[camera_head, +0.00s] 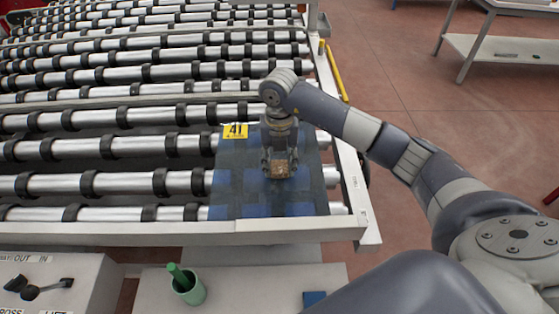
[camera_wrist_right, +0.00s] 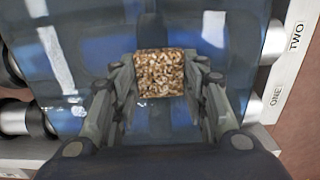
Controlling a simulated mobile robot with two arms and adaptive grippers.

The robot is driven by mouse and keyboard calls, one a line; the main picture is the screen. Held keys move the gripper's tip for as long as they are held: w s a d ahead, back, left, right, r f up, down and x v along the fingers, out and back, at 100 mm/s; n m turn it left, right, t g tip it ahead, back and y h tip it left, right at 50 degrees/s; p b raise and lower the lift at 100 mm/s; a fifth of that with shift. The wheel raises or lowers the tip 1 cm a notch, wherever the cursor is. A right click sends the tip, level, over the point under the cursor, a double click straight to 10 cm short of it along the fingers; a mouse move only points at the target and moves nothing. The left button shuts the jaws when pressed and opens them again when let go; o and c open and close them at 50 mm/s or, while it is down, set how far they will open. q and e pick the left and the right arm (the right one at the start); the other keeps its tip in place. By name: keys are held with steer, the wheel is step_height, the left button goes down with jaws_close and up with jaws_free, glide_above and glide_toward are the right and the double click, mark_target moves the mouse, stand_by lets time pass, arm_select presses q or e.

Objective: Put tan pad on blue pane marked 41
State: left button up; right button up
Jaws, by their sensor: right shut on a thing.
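The tan pad (camera_head: 280,168) is a small speckled block held between the fingers of my right gripper (camera_head: 279,165). In the right wrist view the pad (camera_wrist_right: 160,73) sits between the two fingertips of the right gripper (camera_wrist_right: 161,85). The blue pane (camera_head: 233,180) is a see-through sheet lying on the rollers at the near right corner, with a yellow label marked 41 (camera_head: 235,131) at its far left corner. The right gripper is over the pane's middle; I cannot tell whether the pad touches the glass. My left gripper is not in view.
The roller conveyor (camera_head: 120,147) fills the left and back, with a pale frame rail (camera_head: 150,228) in front. A green cup (camera_head: 188,287) and a control panel with levers (camera_head: 45,285) stand nearer. A white table (camera_head: 500,48) is far right.

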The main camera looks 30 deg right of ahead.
mark_target(279, 167)
steer(key=shift+f, duration=0.2)
steer(key=o, duration=0.7)
steer(key=shift+r, duration=0.15)
steer(key=shift+r+b, duration=1.3)
steer(key=shift+r, duration=4.75)
